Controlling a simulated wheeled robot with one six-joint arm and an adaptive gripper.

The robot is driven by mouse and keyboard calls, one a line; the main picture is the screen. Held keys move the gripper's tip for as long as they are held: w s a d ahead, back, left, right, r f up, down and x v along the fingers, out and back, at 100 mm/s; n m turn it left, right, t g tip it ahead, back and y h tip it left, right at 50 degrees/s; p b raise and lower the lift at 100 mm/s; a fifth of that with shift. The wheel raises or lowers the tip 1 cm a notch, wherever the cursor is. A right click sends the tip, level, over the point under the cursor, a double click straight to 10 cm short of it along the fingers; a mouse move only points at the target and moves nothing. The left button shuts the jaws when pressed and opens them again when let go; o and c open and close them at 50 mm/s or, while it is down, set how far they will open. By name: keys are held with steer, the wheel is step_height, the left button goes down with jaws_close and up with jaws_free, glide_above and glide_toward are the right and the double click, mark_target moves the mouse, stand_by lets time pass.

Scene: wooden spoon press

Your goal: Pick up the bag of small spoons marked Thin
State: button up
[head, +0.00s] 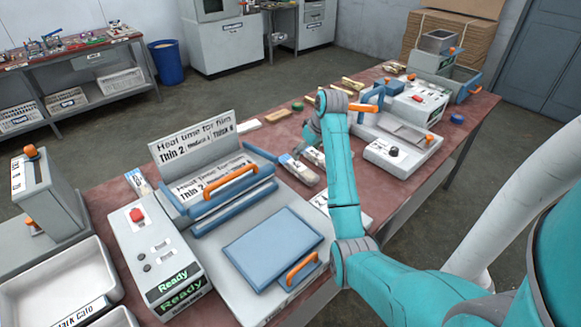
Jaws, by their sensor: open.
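A small clear bag with a pale, blue-edged label (298,170) lies on the reddish table, right of the press with the heat-time sign. A second bag (314,156) lies just behind it, partly hidden by my arm. I cannot read the label on either, so I cannot tell which is marked Thin. My gripper (310,134) is open above the table near these bags, mostly hidden behind my teal forearm. I cannot tell its height or whether it touches a bag. Nothing is seen held in it.
The press (272,248) with orange handles and a box reading Ready (158,255) fill the table's front left. A white machine (402,148) stands close on the right of my arm. Several small items lie along the table's back edge. A blue bin (166,62) stands on the floor.

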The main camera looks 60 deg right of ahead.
glide_above(300, 167)
steer(key=s, duration=0.1)
steer(key=f, duration=0.4)
steer(key=shift+s+a+f, duration=0.1)
steer(key=shift+a+f, duration=0.3)
steer(key=shift+s+x, duration=0.2)
steer(key=shift+x, duration=1.15)
steer(key=shift+s+x, duration=0.2)
steer(key=shift+x, duration=1.1)
steer(key=shift+d+f, duration=0.15)
steer(key=c, duration=1.1)
